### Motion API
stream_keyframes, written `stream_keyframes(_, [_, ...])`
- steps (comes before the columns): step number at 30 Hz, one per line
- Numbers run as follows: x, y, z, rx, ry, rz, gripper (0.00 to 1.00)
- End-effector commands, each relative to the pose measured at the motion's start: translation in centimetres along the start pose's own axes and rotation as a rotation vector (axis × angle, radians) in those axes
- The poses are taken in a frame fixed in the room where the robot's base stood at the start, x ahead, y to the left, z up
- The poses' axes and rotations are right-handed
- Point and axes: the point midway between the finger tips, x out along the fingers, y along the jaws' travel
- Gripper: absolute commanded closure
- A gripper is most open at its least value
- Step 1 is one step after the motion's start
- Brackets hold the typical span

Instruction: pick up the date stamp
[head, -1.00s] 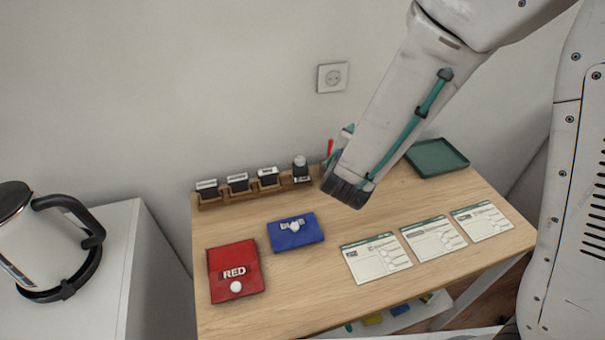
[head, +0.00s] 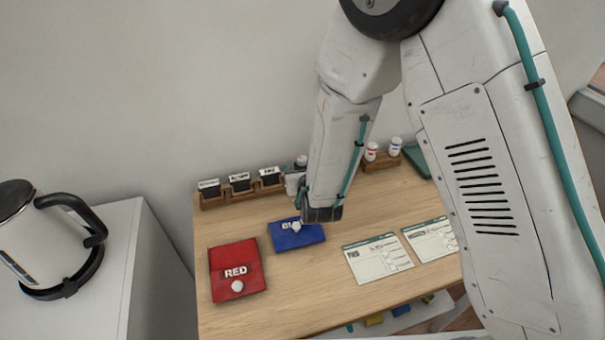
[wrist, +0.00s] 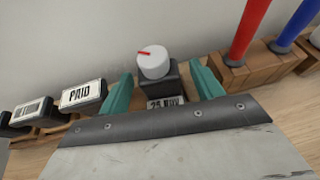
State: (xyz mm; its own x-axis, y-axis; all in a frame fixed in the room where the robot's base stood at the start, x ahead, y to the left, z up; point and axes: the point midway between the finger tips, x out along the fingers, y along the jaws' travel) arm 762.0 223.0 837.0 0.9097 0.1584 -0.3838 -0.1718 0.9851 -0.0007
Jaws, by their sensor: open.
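The date stamp, a dark block with a white round knob (wrist: 153,63) and a date label on its front, stands upright in the wrist view between my fingertips. In the head view only its top (head: 301,161) shows at the right end of the stamp row, with my arm hiding the rest. My gripper (wrist: 163,88) is open, with one teal finger on each side of the stamp. I cannot tell whether either finger touches it. The gripper holds nothing.
A wooden rack with several stamps, one reading PAID (wrist: 82,95), runs left. A red pen (wrist: 249,30) and a blue pen (wrist: 296,24) stand close on the right. A red pouch (head: 236,262), a blue pouch (head: 285,238) and forms (head: 377,262) lie in front.

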Motion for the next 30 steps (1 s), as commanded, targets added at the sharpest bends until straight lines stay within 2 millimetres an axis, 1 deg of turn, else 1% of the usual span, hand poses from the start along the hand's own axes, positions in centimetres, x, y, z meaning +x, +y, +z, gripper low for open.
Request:
stream_keyframes(2, [0.3, -0.1, 0.0, 0.0, 0.0, -0.001, 0.35])
stream_keyframes(7, [0.3, 0.0, 0.0, 0.001, 0.0, -0.001, 0.35])
stream_keyframes(8, [0.3, 0.0, 0.0, 0.001, 0.0, -0.001, 0.37])
stream_keyframes(9, [0.3, 0.0, 0.0, 0.001, 0.0, -0.001, 0.48])
stream_keyframes(11, [0.3, 0.0, 0.0, 0.001, 0.0, -0.001, 0.65])
stream_keyframes(12, [0.3, 0.0, 0.0, 0.001, -0.001, -0.001, 0.76])
stream_keyframes(13, [0.3, 0.0, 0.0, 0.001, -0.001, -0.001, 0.85])
stream_keyframes(14, [0.3, 0.0, 0.0, 0.001, -0.001, -0.001, 0.89])
stream_keyframes(23, [0.2, 0.0, 0.2, 0.001, -0.002, -0.001, 0.89])
stream_keyframes(26, [0.1, 0.0, 0.7, 0.002, -0.004, -0.001, 0.89])
stream_keyframes(30, [-0.5, 0.0, 2.2, 0.003, -0.005, 0.0, 0.89])
